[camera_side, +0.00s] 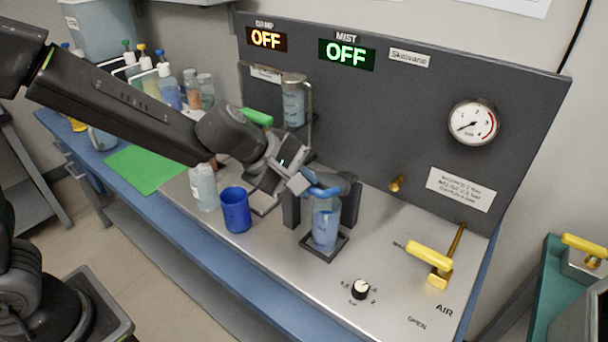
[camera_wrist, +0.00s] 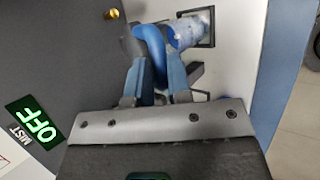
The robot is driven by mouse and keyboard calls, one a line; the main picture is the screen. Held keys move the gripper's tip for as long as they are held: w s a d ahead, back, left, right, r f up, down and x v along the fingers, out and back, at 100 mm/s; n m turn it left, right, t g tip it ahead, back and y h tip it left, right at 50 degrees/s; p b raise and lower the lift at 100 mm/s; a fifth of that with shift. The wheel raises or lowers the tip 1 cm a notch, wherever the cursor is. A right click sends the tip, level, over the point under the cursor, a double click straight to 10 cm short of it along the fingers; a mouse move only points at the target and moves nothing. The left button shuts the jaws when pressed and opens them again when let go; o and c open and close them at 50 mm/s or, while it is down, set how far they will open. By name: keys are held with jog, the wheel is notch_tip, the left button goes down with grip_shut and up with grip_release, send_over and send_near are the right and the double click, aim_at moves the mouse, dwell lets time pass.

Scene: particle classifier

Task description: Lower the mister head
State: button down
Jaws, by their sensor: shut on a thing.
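My gripper (camera_side: 303,184) is at the clamp with the dark blocks, beside the clear bottle. It is shut on the curved blue handle (camera_side: 322,190). In the wrist view the blue handle (camera_wrist: 152,48) runs down between my fingers (camera_wrist: 155,88). The clear bottle (camera_side: 325,224) with bluish contents stands in a square dark holder (camera_side: 343,242), and also shows in the wrist view (camera_wrist: 188,30). What looks like the mister head, a clear cylinder (camera_side: 293,102) on a bent metal pipe, is raised against the panel. A green handle (camera_side: 257,116) is left of it, partly behind my arm.
The CLAMP sign (camera_side: 267,38) and MIST sign (camera_side: 346,53) both read OFF. A blue cup (camera_side: 236,210) and a small bottle (camera_side: 204,188) stand left of the holder. A yellow air lever (camera_side: 430,255), knob (camera_side: 361,289) and gauge (camera_side: 474,122) are to the right.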

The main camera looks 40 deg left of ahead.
jog(key=shift+s+a+f, duration=0.1)
jog(key=shift+a+f, duration=0.1)
jog(key=shift+f, duration=0.05)
jog(key=c, duration=1.4)
grip_release()
jog(key=o, duration=0.3)
jog(key=shift+d+r, duration=0.1)
jog(key=v, duration=1.3)
jog(key=shift+s+a+r, duration=0.15)
jog(key=shift+a+r, duration=0.05)
jog(key=shift+r, duration=0.15)
